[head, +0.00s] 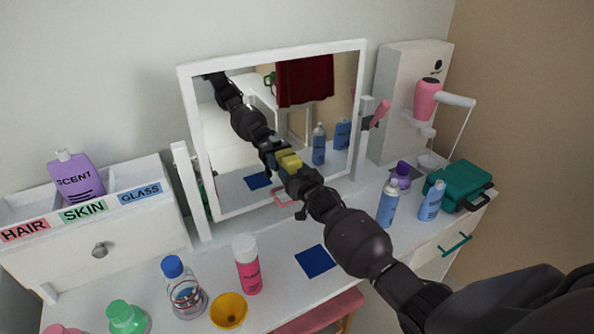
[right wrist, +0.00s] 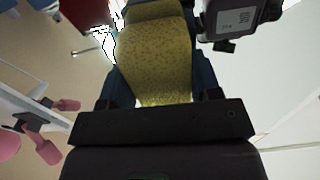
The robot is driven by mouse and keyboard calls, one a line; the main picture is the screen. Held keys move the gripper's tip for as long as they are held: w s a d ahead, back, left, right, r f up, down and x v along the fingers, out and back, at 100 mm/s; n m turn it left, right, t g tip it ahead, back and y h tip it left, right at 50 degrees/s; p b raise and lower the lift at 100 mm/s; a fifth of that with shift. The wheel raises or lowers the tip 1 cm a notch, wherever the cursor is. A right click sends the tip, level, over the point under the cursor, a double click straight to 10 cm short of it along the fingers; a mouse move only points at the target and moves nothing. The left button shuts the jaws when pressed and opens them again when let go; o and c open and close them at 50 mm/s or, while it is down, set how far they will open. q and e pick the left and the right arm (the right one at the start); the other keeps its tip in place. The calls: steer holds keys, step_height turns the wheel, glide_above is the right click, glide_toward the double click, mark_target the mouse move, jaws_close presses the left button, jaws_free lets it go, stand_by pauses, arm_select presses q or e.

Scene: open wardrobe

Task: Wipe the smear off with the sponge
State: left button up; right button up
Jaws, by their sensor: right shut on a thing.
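The yellow sponge (head: 292,164) is held at the mirror glass, near the middle of the framed mirror (head: 226,150). My right gripper (head: 289,168) is shut on it; the right wrist view shows the speckled sponge (right wrist: 155,55) between the two dark blue fingers. The sponge meets or nearly meets its own reflection, so I cannot tell whether it touches the glass. I cannot make out a smear on the visible glass; the sponge, gripper and reflections cover part of it. My left gripper is not in view.
On the white table stand a pink bottle (head: 248,265), a blue-capped bottle (head: 184,290), a yellow cup (head: 229,310) and blue bottles (head: 388,206). A blue square (head: 315,261) lies in front. A drawer box (head: 120,240) stands left, a pink hairdryer (head: 427,98) right.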

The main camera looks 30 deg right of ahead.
mark_target(247, 180)
steer(key=shift+s+a, duration=0.15)
steer(key=shift+a, duration=1.25)
steer(key=shift+a+p, duration=0.5)
steer(key=shift+a, duration=4.7)
steer(key=shift+s+r+p, duration=0.15)
steer(key=shift+s+p, duration=0.6)
steer(key=shift+s, duration=0.05)
steer(key=shift+s+d+p, duration=0.15)
steer(key=shift+s+p, duration=1.45)
steer(key=shift+s, duration=0.65)
